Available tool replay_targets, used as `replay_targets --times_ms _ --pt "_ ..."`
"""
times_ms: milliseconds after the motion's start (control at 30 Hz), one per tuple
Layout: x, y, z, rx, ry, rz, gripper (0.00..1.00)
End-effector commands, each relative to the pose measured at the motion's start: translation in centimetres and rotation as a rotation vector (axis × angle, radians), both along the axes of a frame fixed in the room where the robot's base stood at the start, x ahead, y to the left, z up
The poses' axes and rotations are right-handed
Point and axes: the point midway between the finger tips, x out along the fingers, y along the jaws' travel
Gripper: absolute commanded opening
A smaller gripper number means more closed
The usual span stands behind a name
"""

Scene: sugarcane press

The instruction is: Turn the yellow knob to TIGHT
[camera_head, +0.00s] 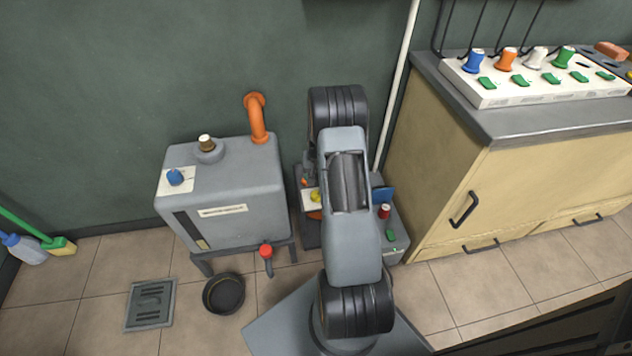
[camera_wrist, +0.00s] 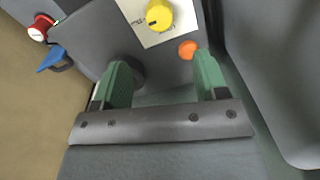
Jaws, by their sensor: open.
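The yellow knob (camera_wrist: 159,16) sits on a cream label plate in the wrist view, at the top centre. The lettering beside it is only partly shown and too small to read. A bit of the knob (camera_head: 316,195) also shows in the head view, left of my arm, on the grey press (camera_head: 309,232). My gripper (camera_wrist: 162,72) is open and empty, with its two green fingers apart. The knob lies beyond the fingertips in the picture, not between them. In the head view my arm hides the gripper and much of the press.
An orange round part (camera_wrist: 188,49) lies close to the right finger. A red knob (camera_wrist: 41,29) and a blue part (camera_wrist: 53,58) are at upper left. A grey tank (camera_head: 225,195) stands left of the press, a cabinet (camera_head: 480,185) to the right. A black bowl (camera_head: 223,294) sits on the floor.

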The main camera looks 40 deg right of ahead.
Motion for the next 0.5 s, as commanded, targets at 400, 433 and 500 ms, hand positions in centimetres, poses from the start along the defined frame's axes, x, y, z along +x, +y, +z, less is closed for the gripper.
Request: replay_targets --times_ms 400,433,500 --pt "-0.1 -0.1 3.5 -0.001 -0.001 -0.001 0.66" --pt "-0.1 -0.1 3.5 -0.001 -0.001 -0.001 0.66" --pt "-0.1 -0.1 3.5 0.000 0.000 -0.001 0.66"
